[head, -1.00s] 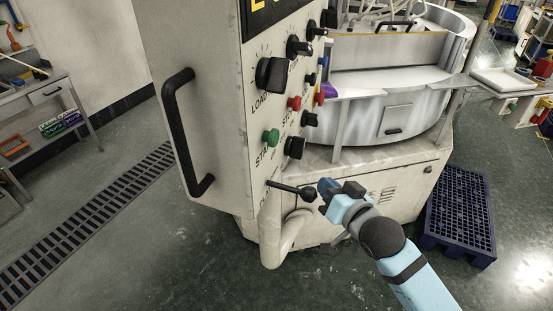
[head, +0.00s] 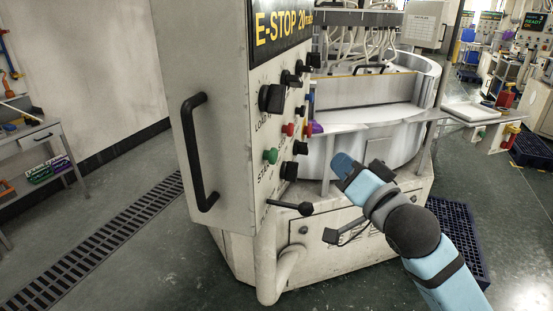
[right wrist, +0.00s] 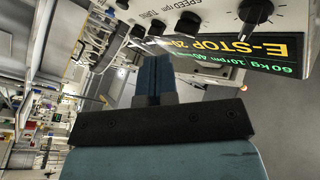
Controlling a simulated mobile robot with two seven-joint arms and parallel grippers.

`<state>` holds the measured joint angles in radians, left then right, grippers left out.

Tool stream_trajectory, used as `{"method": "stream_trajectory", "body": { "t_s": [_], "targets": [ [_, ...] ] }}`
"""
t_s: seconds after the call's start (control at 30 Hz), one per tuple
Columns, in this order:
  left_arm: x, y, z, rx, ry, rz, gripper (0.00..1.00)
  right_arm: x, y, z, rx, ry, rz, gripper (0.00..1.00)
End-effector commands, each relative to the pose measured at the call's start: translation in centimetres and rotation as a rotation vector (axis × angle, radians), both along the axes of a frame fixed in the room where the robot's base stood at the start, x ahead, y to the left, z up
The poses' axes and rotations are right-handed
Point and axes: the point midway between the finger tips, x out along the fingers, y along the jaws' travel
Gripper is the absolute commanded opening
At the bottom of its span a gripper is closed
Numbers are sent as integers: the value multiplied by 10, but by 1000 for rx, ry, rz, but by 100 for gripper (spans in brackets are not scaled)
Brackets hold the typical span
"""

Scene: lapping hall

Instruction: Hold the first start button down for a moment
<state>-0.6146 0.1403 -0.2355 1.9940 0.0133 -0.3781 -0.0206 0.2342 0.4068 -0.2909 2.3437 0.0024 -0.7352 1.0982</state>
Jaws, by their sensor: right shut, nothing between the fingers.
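A green button (head: 270,156) sits on the near edge of the control panel face (head: 262,180), above a label that begins "STA". It stands out of the panel; no finger touches it. My right gripper (head: 343,166) is to the right of the panel, apart from it, with blue fingers shut and empty. In the right wrist view its shut fingers (right wrist: 153,72) point up toward black panel knobs (right wrist: 184,24). The green button cannot be made out there. My left gripper is not in view.
A black handle (head: 199,150) is on the cabinet's side. Behind is the round lapping machine (head: 325,150); a blue pallet (head: 462,225) stands at right.

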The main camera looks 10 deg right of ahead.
Motion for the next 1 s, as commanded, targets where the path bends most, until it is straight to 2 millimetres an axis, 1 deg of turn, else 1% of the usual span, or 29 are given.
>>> {"method": "stream_trajectory", "body": {
  "t_s": [0.17, 0.27, 0.37, 0.67, 0.7, 0.83, 1.0],
  "targets": [
    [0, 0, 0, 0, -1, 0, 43, 1, 1, 0, 0, 0, 0, 0],
    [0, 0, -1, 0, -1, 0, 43, 4, 7, -1, 2, 1, 2, 0],
    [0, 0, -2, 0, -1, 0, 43, 9, 16, -1, 2, 0, 1, 0],
    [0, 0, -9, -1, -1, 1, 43, 29, 54, -1, 0, -1, 1, 0],
    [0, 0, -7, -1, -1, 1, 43, 31, 58, 1, 2, 1, 0, 0],
    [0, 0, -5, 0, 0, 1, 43, 37, 69, 0, 3, 2, 1, 0],
    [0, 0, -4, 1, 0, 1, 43, 41, 77, 0, 0, 1, 1, 0]
  ]
}}
